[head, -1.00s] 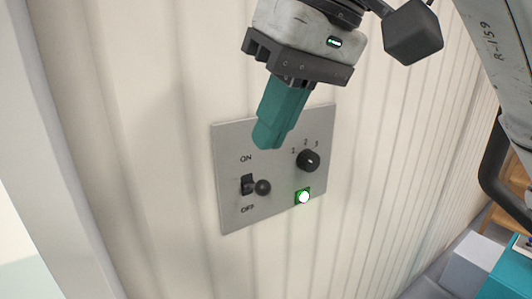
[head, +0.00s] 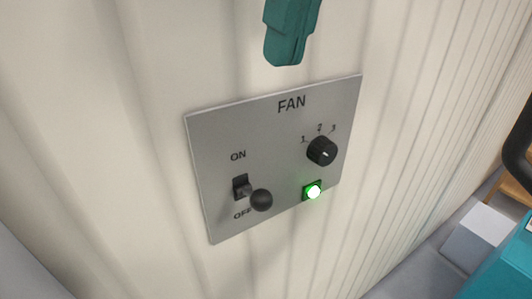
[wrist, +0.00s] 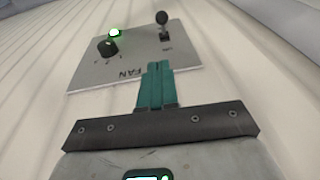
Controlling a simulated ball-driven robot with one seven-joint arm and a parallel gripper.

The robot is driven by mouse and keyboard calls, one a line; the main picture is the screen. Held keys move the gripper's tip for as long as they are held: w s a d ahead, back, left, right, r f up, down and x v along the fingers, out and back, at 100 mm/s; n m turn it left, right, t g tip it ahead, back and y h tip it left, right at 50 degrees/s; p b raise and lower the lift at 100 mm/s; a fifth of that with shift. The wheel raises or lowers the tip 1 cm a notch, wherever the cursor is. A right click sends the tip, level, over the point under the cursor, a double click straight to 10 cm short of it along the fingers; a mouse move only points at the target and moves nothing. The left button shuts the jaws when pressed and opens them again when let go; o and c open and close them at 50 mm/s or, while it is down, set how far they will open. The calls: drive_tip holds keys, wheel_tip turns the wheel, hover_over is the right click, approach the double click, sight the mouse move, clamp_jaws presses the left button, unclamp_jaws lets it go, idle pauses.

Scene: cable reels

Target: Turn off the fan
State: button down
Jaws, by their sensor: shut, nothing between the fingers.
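The grey fan panel (head: 275,215) is on the ribbed wall, marked FAN. It also shows upside down in the wrist view (wrist: 90,80). At its lower left a lever switch with a black ball knob (head: 261,200) sticks out between the ON and OFF labels; I cannot tell its exact setting. It also shows in the wrist view (wrist: 162,18). A green light (head: 313,192) at the lower right is lit. My gripper (head: 284,58), with teal fingers, is shut and empty, above the panel in the head view and apart from the switch. It also shows in the wrist view (wrist: 156,66).
A black rotary dial (head: 321,151) marked 1, 2, 3 sits right of the lever, above the light. The wall (head: 130,120) around the panel is clear. A white box (head: 478,232) and a teal object (head: 505,270) stand at the lower right.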

drive_tip(key=shift+w+f, duration=0.1)
drive_tip(key=shift+w, duration=0.05)
drive_tip(key=p, duration=0.2)
approach(261, 200)
drive_tip(key=w+f, duration=0.2)
drive_tip(key=f, duration=0.1)
drive_tip(key=w+a+f, duration=0.1)
drive_tip(key=f, duration=0.1)
drive_tip(key=shift+f, duration=0.1)
drive_tip(key=shift+s+f, duration=0.2)
drive_tip(key=shift+f, duration=0.3)
drive_tip(key=shift+f+b, duration=0.15)
drive_tip(key=shift+b, duration=0.15)
